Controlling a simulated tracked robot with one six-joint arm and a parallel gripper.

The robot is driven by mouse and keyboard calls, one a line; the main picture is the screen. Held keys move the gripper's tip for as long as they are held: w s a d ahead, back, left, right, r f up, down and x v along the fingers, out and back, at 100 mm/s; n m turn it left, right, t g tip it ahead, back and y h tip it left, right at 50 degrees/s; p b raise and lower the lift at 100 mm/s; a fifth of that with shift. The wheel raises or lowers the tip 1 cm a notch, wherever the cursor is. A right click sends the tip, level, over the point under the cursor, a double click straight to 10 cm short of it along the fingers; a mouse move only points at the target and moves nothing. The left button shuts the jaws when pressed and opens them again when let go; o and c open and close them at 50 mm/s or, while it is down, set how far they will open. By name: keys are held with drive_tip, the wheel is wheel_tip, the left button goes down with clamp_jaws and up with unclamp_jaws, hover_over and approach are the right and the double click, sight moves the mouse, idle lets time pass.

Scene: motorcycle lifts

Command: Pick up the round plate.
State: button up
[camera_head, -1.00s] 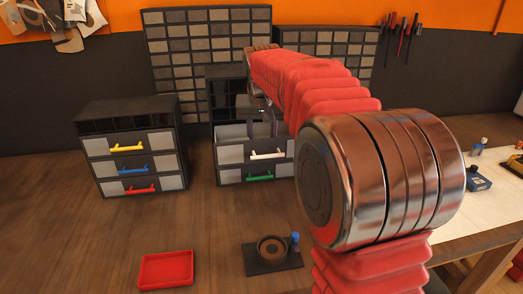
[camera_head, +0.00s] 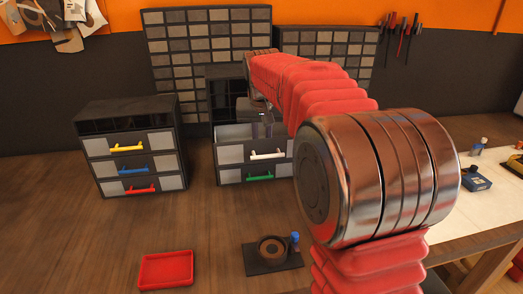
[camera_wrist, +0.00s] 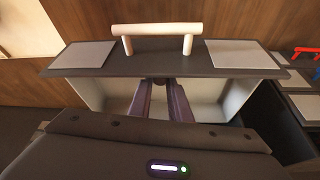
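My gripper (camera_wrist: 161,84) reaches down into the open drawer with the white handle (camera_wrist: 157,31). Its two fingers come close together toward the tips, with a small dark patch between them; whether they hold anything is unclear. In the head view the gripper (camera_head: 264,128) is small, above the same drawer (camera_head: 231,153), partly behind my red arm. I cannot clearly make out a round plate in the drawer; the gripper hides part of its inside. A round dark dish (camera_head: 271,247) sits on a black square mat (camera_head: 257,268) on the bench.
A drawer cabinet (camera_head: 128,126) with yellow, blue and red handles stands at left. A green-handled drawer (camera_head: 259,177) is below the open one. A red tray (camera_head: 166,269) lies at the front. A small blue-topped item (camera_head: 295,239) stands beside the dish.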

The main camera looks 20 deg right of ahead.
clamp_jaws()
wheel_tip(320, 180, up, 10)
idle(0.7)
idle(0.4)
